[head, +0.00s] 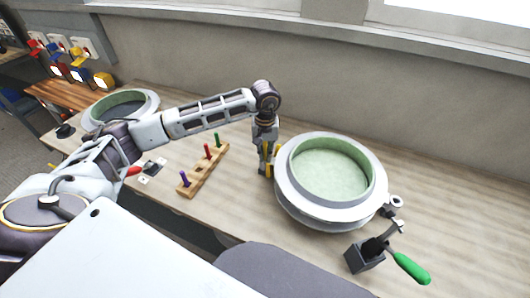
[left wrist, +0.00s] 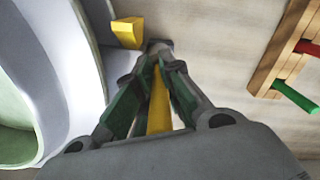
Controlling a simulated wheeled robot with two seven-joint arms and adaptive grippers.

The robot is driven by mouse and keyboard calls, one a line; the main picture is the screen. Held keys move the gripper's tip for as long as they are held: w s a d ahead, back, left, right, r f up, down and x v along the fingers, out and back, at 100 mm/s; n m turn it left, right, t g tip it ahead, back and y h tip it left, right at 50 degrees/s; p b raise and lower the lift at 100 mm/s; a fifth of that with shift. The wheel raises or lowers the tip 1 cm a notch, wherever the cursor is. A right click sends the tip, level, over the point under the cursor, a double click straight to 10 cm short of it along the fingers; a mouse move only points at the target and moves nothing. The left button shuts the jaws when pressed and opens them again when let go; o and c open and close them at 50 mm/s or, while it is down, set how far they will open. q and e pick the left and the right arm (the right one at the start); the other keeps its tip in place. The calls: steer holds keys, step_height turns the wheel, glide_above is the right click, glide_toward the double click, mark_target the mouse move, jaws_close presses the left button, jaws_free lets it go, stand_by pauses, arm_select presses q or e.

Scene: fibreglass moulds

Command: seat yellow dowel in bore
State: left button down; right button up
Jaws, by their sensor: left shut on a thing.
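My left gripper (head: 267,172) points down at the left side of the large round mould (head: 283,200), close to its flange. In the left wrist view its two fingers (left wrist: 158,75) are shut on the yellow dowel (left wrist: 158,105), which lies between the green pads. A grey rounded part (left wrist: 160,46) shows just past the fingertips; the bore itself is hidden, so I cannot tell whether the dowel's end is in it. A separate yellow block (left wrist: 127,33) sits by the mould's edge. My right gripper is not in view.
A wooden rack (head: 208,172) with purple, red and green dowels stands left of the gripper. A dark block (head: 363,257) and a green-handled tool (head: 410,268) are at front right. A second round mould (head: 150,100) stands far left. Bare tabletop lies between rack and large mould.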

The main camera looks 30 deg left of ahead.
arm_select(q)
steer(key=c, duration=1.5)
jaws_free()
steer(key=shift+c, duration=0.2)
steer(key=shift+r, duration=0.15)
